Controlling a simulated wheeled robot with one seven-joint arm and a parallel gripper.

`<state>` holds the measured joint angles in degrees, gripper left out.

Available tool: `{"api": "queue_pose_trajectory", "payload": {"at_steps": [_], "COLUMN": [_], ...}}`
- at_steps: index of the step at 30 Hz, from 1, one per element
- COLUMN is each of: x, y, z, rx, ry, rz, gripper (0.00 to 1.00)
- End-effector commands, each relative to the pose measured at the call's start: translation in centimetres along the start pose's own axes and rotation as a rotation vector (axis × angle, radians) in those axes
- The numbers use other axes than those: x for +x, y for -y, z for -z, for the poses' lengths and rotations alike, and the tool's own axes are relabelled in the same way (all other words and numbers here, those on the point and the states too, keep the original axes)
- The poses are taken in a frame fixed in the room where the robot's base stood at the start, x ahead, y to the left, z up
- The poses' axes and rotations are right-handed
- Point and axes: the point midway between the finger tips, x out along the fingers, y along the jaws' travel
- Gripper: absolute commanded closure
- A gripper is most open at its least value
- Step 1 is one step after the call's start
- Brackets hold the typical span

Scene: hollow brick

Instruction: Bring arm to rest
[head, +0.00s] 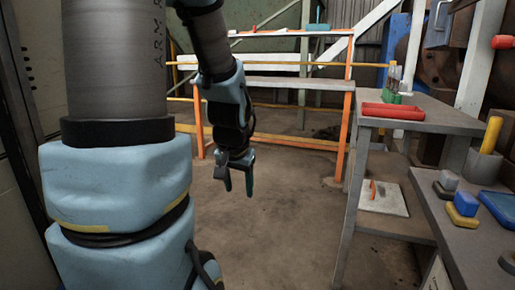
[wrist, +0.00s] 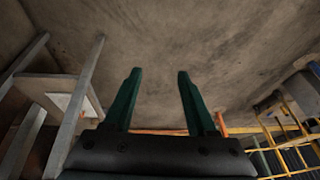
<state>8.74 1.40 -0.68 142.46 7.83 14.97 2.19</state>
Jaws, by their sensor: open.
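My gripper (head: 238,182) hangs down at the end of my arm, over bare concrete floor (head: 270,240), in the head view. In the wrist view its two green fingers (wrist: 158,78) stand apart with nothing between them. Only floor shows past the fingertips. The gripper touches nothing, and the grey workbench is well to its right in the head view.
A grey bench (head: 425,117) at the right bears a red tray (head: 393,111). A nearer table (head: 450,225) holds a blue tray (head: 500,207) and small blocks. An orange-legged rack (head: 345,135) stands behind. The middle floor is clear.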

Motion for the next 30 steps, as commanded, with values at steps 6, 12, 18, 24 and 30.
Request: {"api": "queue_pose_trajectory", "payload": {"at_steps": [6,12,18,24,30], "x": [-0.9,-5.1,-10.1,-15.9,-20.2], "y": [-0.4,0.0,0.5,1.1,1.5], "z": [-7.8,-5.9,-3.9,-1.7,-0.1], "rx": [-0.245,-0.233,-0.231,-0.229,-0.229], "ry": [0.244,0.235,0.233,0.232,0.232], "rz": [-0.044,-0.042,-0.042,-0.042,-0.042], "gripper": [0.43,0.43,0.43,0.43,0.43]}}
